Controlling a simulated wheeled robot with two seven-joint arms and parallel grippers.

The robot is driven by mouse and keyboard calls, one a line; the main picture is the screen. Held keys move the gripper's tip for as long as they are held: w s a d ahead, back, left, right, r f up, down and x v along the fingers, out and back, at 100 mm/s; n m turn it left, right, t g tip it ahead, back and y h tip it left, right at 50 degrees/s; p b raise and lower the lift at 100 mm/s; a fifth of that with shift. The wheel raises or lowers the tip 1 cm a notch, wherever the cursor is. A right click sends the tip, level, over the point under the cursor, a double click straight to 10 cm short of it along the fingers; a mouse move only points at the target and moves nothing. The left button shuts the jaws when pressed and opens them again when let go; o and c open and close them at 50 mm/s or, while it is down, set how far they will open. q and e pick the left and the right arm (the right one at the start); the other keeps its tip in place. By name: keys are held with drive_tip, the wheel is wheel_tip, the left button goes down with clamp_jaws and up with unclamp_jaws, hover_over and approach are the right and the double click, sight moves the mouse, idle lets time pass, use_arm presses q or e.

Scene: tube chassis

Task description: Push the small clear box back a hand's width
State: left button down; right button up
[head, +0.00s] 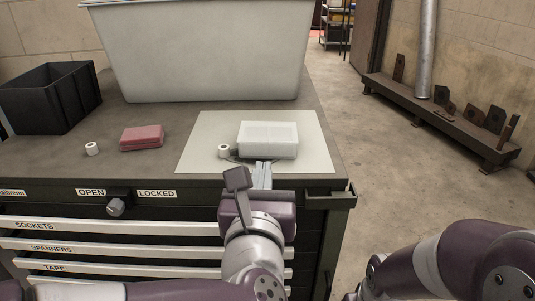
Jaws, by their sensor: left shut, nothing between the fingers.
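The small clear box (268,138) looks whitish and translucent. It lies flat on a pale mat (202,138) on the cabinet top. My left gripper (263,168) is at the near side of the box, its fingers shut and empty and pointing toward the box's front face. The fingertips are very close to that face, and I cannot tell whether they touch it. My right gripper is out of the picture; only part of the right arm shows at the lower right.
A white tape roll (224,151) stands just left of the box. A red box (142,137), another white roll (92,148) and a black crate (48,97) are further left. A large pale bin (200,55) stands behind the mat. Some bare mat lies behind the box.

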sight(266, 143)
use_arm(q)
drive_tip(key=w, duration=0.6)
drive_tip(key=shift+w+d, duration=0.2)
drive_tip(key=shift+w, duration=0.2)
drive_tip(key=shift+w+f+b, duration=0.1)
drive_tip(key=shift+b, duration=0.25)
drive_tip(key=shift+w+d+f+b, duration=0.1)
drive_tip(key=shift+w+f+b, duration=0.05)
drive_tip(key=shift+w+b, duration=0.95)
drive_tip(key=shift+w, duration=0.35)
drive_tip(key=shift+r, duration=0.2)
drive_tip(key=shift+r, duration=0.1)
